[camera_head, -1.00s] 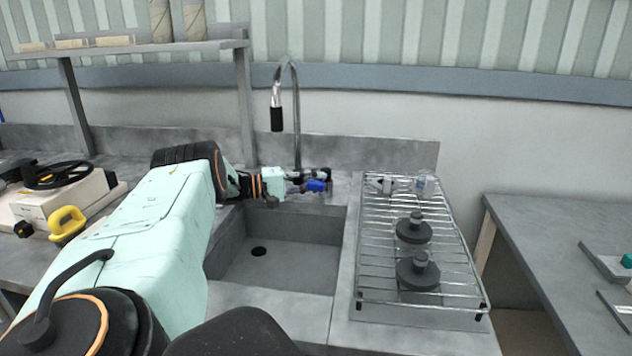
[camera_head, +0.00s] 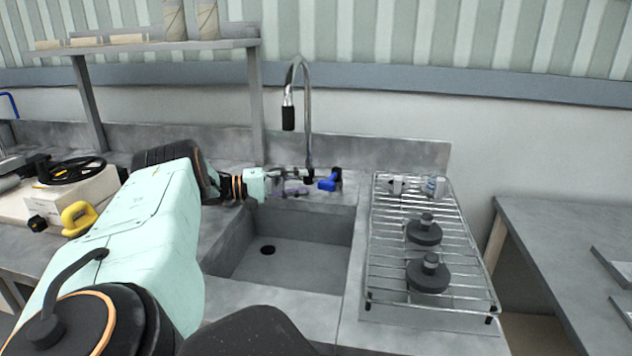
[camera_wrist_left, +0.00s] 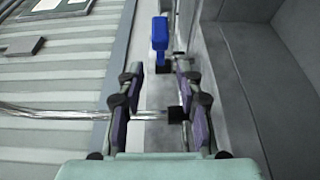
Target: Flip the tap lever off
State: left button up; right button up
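The tap is a tall, thin metal gooseneck (camera_head: 308,110) with a black nozzle, standing behind the sink. Its blue lever (camera_head: 329,181) is at the base, to the right of the spout. In the left wrist view the blue lever (camera_wrist_left: 160,36) lies beyond the fingertips, touched by neither finger. My left gripper (camera_head: 300,181) reaches in from the left at the tap base, with the lever just past its tips. Its purple-padded fingers (camera_wrist_left: 160,90) stand apart with nothing gripped; the metal spout passes across the left finger's side. My right gripper is not in view.
The sink basin (camera_head: 300,265) lies below the gripper. A wire rack (camera_head: 395,262) with dark knobbed weights (camera_head: 428,274) stands to its right. A shelf (camera_head: 160,47) with its post is behind my left arm. A separate table (camera_head: 560,230) is at the right.

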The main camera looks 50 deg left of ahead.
pick_arm(q)
jog(key=shift+v, duration=2.45)
